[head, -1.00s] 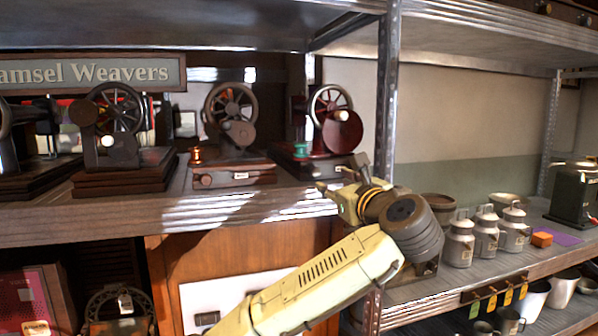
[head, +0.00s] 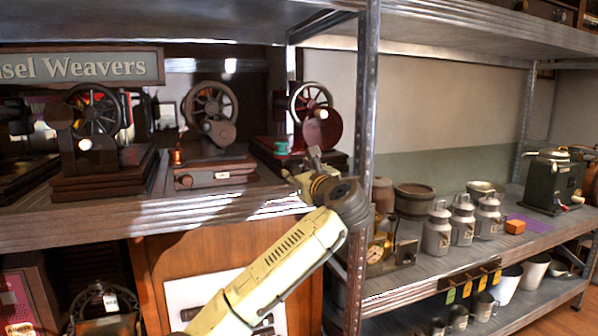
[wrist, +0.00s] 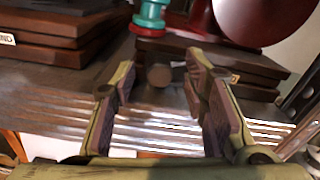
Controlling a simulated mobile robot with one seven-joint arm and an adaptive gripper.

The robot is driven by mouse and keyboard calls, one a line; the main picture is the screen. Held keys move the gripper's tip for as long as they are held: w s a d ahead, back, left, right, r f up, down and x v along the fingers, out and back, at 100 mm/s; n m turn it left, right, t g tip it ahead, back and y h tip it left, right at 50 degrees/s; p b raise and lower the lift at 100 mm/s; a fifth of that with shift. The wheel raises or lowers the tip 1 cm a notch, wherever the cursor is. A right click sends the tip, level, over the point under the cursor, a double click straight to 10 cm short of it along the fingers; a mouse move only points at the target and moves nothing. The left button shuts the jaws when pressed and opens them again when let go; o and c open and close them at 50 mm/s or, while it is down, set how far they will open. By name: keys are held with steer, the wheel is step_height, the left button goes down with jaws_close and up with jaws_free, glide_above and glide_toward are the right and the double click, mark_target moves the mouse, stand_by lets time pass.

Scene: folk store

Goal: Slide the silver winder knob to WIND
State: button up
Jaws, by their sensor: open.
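The dark red winder (head: 300,140) with a spoked wheel stands on a dark stepped wooden base (head: 285,155) near the shelf post. My gripper (head: 302,170) is in front of this base, at the shelf's front edge. In the wrist view my gripper (wrist: 160,92) is open and empty. A short round knob (wrist: 160,76) sticks out of the base, between and beyond the fingertips. It looks dull grey-brown in shadow, so I cannot confirm it is silver. A small tag (wrist: 235,78) is partly hidden behind the right finger. A teal spool (wrist: 151,14) stands above.
The middle winder (head: 212,110) has its own front knob (head: 186,180) and white label (head: 222,175). In the wrist view a label ending "ND" (wrist: 7,38) is at the left. The metal post (head: 362,150) stands close right of my gripper. Milk cans (head: 437,230) stand farther right.

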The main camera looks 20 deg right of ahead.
jaws_close()
stand_by(0.4)
stand_by(0.4)
